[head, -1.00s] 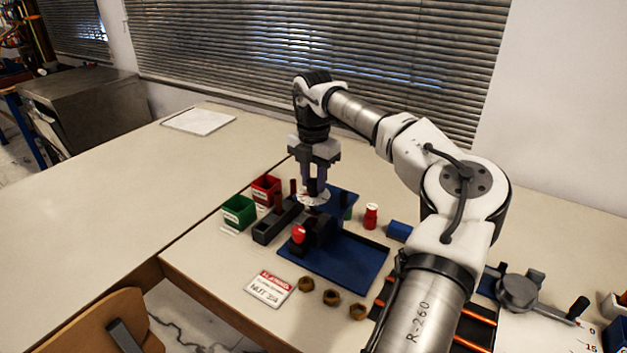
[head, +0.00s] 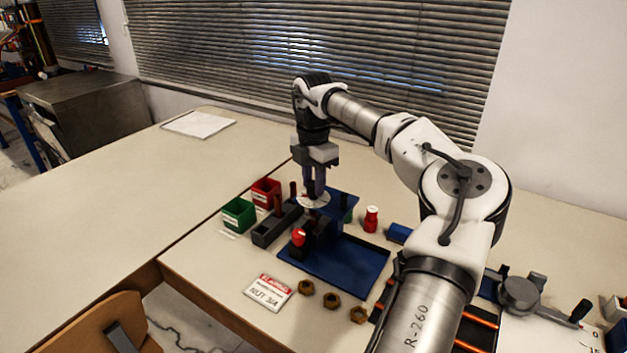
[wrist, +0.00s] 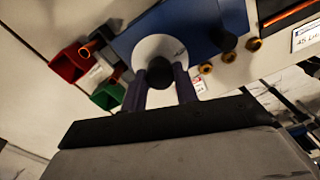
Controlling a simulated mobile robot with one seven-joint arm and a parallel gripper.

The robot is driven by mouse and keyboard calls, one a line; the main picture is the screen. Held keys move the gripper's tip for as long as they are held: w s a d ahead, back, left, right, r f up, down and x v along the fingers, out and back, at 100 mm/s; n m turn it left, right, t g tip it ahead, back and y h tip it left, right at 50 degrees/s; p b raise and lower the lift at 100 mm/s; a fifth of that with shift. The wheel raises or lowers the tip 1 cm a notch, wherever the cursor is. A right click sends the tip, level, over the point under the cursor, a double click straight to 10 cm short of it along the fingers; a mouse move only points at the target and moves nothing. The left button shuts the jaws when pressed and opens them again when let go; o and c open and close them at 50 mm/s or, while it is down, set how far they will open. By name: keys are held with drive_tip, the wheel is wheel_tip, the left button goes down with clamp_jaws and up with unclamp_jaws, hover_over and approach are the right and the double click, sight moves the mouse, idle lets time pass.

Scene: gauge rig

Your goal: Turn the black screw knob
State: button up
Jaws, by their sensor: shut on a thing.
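The black screw knob (wrist: 160,72) stands at the centre of a white round dial (wrist: 150,50) in the wrist view. My gripper (wrist: 161,84) has its two dark fingers on either side of the knob, shut on it. In the head view my gripper (head: 315,190) points straight down over the white dial (head: 313,201). The dial sits on the raised part of a blue rig (head: 345,262). The knob is largely hidden behind the fingers in the head view, and I cannot read the dial's marks.
A red ball-topped part (head: 298,237) stands on the rig's near side. A green bin (head: 239,213) and a red bin (head: 265,191) are to the left. Several brass nuts (head: 331,300) and a sign card (head: 268,292) lie in front. The left table is mostly clear.

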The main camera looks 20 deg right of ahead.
drive_tip(key=o, duration=1)
drive_tip(key=shift+c, duration=0.2)
drive_tip(key=shift+r, duration=0.15)
wheel_tip(320, 180, up, 14)
drive_tip(key=shift+f+b, duration=0.2)
drive_tip(key=shift+b, duration=0.1)
